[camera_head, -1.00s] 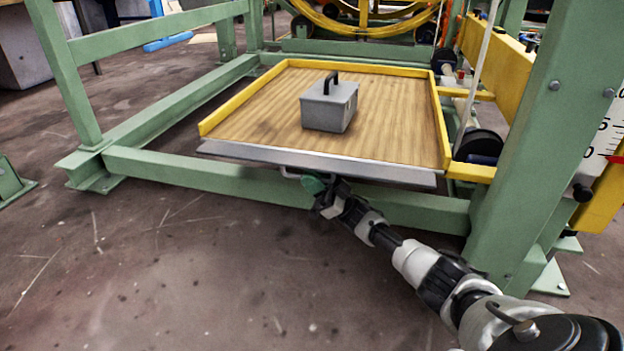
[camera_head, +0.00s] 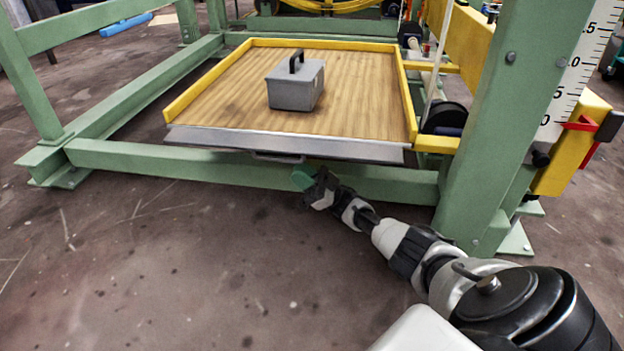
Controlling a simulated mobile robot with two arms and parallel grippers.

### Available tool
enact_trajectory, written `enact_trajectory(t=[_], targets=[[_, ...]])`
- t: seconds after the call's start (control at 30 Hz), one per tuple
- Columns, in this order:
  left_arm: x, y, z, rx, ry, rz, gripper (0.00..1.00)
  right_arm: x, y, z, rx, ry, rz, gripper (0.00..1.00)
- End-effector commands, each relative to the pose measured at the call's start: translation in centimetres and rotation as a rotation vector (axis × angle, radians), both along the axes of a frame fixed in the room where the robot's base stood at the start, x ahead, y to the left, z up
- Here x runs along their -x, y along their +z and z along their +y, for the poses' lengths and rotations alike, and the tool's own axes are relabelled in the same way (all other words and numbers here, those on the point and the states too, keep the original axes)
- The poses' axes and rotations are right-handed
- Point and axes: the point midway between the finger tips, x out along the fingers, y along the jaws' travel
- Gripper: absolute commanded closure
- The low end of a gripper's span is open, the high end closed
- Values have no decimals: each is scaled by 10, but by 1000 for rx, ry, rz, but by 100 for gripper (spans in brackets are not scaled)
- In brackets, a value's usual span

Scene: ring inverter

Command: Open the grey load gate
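The grey load gate (camera_head: 290,144) is a long metal flap along the near edge of the wooden platform (camera_head: 350,95). It appears folded outward and slopes down towards me. Its thin handle (camera_head: 278,157) shows under the gate's lower edge, near the middle. My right gripper (camera_head: 304,178), with green fingertips, is just below and right of the handle, in front of the green beam. It looks apart from the handle. Its finger gap is too small to make out. My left gripper is not in view.
A grey box-shaped weight (camera_head: 296,88) with a black handle stands on the platform. Yellow rims edge the platform's other sides. A green beam (camera_head: 150,160) runs below the gate, and a green post (camera_head: 495,120) stands at right. The near floor is clear.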

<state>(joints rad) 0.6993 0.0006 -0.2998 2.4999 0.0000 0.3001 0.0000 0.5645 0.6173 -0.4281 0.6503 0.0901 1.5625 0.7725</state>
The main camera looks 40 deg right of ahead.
Motion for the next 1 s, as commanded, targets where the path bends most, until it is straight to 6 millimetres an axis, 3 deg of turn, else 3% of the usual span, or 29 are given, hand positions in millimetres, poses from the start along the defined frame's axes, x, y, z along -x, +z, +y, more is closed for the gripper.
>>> enact_trajectory(t=[0.13,0.3,1.0], targets=[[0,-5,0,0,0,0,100,12,-21,-15,-2,-2,1,77],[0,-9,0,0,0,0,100,20,-32,-24,-2,0,0,77],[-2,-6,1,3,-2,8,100,22,-31,-21,-3,6,-3,77]])
